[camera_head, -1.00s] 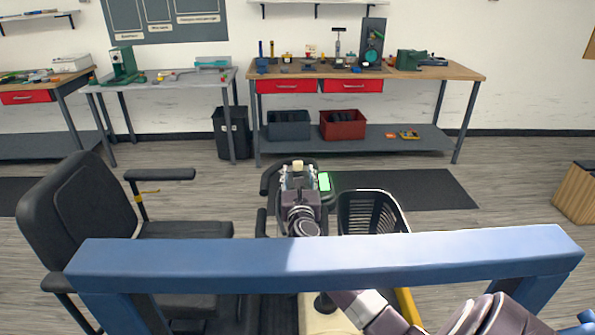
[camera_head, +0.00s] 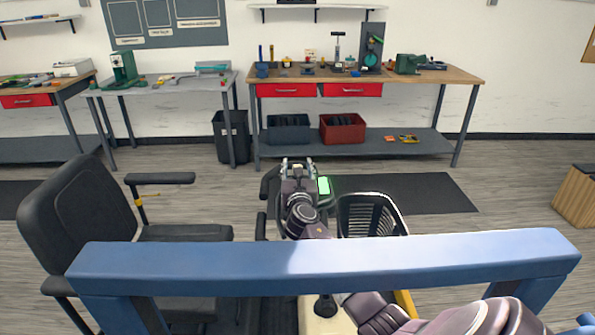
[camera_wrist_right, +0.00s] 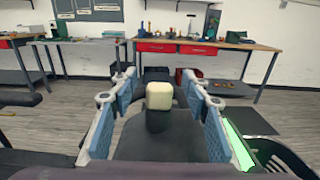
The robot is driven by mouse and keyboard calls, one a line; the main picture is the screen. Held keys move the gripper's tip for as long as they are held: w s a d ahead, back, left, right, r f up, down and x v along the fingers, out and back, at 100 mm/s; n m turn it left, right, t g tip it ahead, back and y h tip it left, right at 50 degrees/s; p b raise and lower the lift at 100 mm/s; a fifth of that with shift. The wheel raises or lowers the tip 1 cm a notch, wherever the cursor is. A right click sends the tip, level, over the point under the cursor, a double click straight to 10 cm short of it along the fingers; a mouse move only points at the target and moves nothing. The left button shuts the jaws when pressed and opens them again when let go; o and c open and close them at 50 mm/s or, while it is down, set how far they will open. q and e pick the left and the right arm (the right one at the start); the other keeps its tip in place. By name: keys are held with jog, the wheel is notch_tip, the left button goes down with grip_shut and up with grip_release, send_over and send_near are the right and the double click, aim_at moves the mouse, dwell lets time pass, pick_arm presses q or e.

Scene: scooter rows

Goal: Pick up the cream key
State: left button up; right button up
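The cream key (camera_wrist_right: 160,96) shows in the right wrist view as a pale rounded block on top of a dark stem on the scooter. It stands between the two blue-padded fingers of my right gripper (camera_wrist_right: 160,88), which are spread apart with a gap on each side of it. In the head view my right gripper (camera_head: 298,167) is over the scooter's front console, and I cannot make out the key there. My left gripper is not in view.
A green-lit screen (camera_head: 324,185) sits right beside the right gripper. A black basket (camera_head: 370,214) is at the scooter's front right. A blue bar (camera_head: 330,263) crosses the near foreground. A black seat (camera_head: 78,215) stands to the left. Workbenches line the wall.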

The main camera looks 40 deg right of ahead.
jog(key=c, duration=0.9)
